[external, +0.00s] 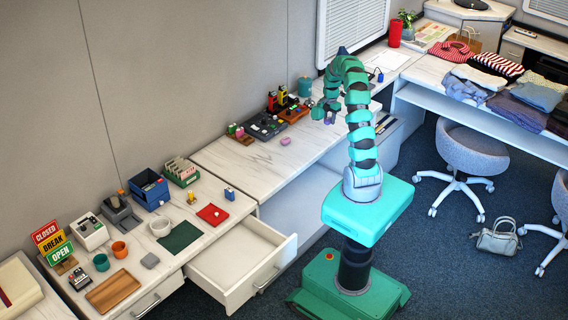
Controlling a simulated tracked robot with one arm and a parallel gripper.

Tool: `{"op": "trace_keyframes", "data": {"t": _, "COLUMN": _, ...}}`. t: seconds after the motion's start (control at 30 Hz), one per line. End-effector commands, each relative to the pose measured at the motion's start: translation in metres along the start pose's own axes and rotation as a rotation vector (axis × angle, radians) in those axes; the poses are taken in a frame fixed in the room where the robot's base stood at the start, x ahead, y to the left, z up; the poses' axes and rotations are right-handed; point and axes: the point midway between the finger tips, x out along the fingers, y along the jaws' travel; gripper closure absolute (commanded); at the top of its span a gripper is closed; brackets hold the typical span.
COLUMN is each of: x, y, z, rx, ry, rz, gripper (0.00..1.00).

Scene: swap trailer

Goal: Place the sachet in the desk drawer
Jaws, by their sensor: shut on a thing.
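My gripper (326,113) is above the middle desk, in front of the window blind, at the end of my bent green arm. It is shut on a small purple thing that looks like the sachet (329,118), mostly hidden by the fingers and very small here. The desk drawer (236,258) below the left desk stands pulled out, and its visible inside is bare. The drawer is to the lower left of my gripper, well apart from it.
A pink item (285,141) lies on the middle desk. A red tray (212,214), a green mat (180,237) and a blue bin (149,188) stand on the left desk above the drawer. A grey chair (452,155) and a handbag (497,237) are at the right.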

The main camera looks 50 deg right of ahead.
Motion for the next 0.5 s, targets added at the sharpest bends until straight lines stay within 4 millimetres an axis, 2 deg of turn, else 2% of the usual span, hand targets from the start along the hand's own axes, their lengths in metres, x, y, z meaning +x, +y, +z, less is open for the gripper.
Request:
{"op": "trace_keyframes", "data": {"t": 0.13, "x": -0.028, "y": 0.002, "z": -0.001, "rx": -0.002, "ry": -0.001, "rz": 0.004, "gripper": 0.86}}
{"op": "trace_keyframes", "data": {"t": 0.37, "x": -0.024, "y": 0.029, "z": -0.045, "rx": -0.048, "ry": 0.0, "rz": 0.001, "gripper": 0.86}}
{"op": "trace_keyframes", "data": {"t": 0.5, "x": -0.025, "y": 0.05, "z": -0.084, "rx": -0.087, "ry": 0.001, "rz": 0.002, "gripper": 0.86}}
